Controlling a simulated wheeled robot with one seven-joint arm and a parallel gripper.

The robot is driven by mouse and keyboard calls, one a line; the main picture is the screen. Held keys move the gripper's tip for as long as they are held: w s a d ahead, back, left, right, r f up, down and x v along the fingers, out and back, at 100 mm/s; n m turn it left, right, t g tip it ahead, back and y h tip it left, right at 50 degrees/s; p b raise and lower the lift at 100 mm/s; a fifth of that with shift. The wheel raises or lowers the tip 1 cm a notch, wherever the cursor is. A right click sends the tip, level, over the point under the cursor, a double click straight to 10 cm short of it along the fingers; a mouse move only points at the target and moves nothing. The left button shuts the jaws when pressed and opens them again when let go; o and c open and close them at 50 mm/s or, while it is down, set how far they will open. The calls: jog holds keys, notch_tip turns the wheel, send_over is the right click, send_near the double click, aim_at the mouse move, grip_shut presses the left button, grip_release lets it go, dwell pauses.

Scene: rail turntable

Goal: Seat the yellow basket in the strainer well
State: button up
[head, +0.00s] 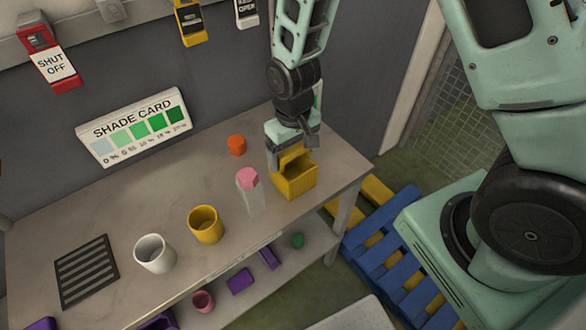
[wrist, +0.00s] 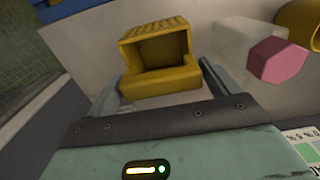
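A yellow open-fronted box (head: 300,182), seemingly the yellow basket, stands near the right end of the table. The wrist view shows its hollow opening and ridged top (wrist: 157,50). My gripper (head: 294,150) is just above and behind it in the head view. Its fingers (wrist: 158,80) are spread on either side of the box in the wrist view, with visible gaps, so the gripper looks open and empty. A yellow cup (head: 205,226) stands further left. I cannot identify a strainer well; a dark slatted panel (head: 86,272) lies flat at the table's left.
A clear bottle with a pink cap (head: 248,190) stands close left of the box. An orange piece (head: 237,145) lies behind it, a white cup (head: 154,254) to the left. The shelf below holds purple pieces (head: 240,281). The back-left tabletop (head: 130,205) is clear.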

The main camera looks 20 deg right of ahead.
jog(key=c, duration=1)
jog(key=shift+c, duration=0.4)
jog(key=shift+r, duration=0.2)
